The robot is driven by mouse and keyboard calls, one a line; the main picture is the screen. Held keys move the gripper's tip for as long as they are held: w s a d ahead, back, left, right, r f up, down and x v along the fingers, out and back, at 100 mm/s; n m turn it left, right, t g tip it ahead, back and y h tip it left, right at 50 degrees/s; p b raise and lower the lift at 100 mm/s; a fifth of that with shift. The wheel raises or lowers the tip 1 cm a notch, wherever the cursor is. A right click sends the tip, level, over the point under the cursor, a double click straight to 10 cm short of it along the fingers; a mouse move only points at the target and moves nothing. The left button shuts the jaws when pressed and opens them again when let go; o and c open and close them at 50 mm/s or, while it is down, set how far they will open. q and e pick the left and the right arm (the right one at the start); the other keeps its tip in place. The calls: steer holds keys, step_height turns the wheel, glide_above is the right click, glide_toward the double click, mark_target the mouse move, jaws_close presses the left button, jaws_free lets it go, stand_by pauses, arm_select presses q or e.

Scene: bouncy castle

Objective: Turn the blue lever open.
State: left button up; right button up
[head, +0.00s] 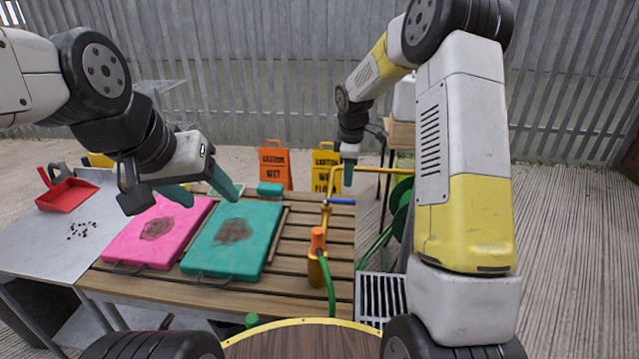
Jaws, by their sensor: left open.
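The blue lever (341,201) is a short bar on the yellow pipe (325,213), towards the right side of the slatted table. It points to the right. My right gripper (347,184) hangs pointing down just above and behind the lever, and I see no clear contact. Only one teal finger of it shows clearly, so its opening cannot be judged. My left gripper (212,199) is open, with two teal fingers spread above the pink and green pads, well left of the lever.
A pink pad (190,222) and a green pad (262,217) with dark stains lie on the wooden table (283,280). An orange nozzle (317,240) with a green hose stands in front of the lever. Caution signs (274,165) stand behind. A red dustpan (66,194) lies left.

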mark_target(342, 202)
steer(key=shift+n, duration=0.4)
steer(key=x, duration=0.7)
steer(key=w+a+x, duration=0.1)
steer(key=x, duration=0.2)
steer(key=shift+w+a, duration=0.1)
steer(key=shift+c, duration=0.4)
jaws_close()
stand_by(0.4)
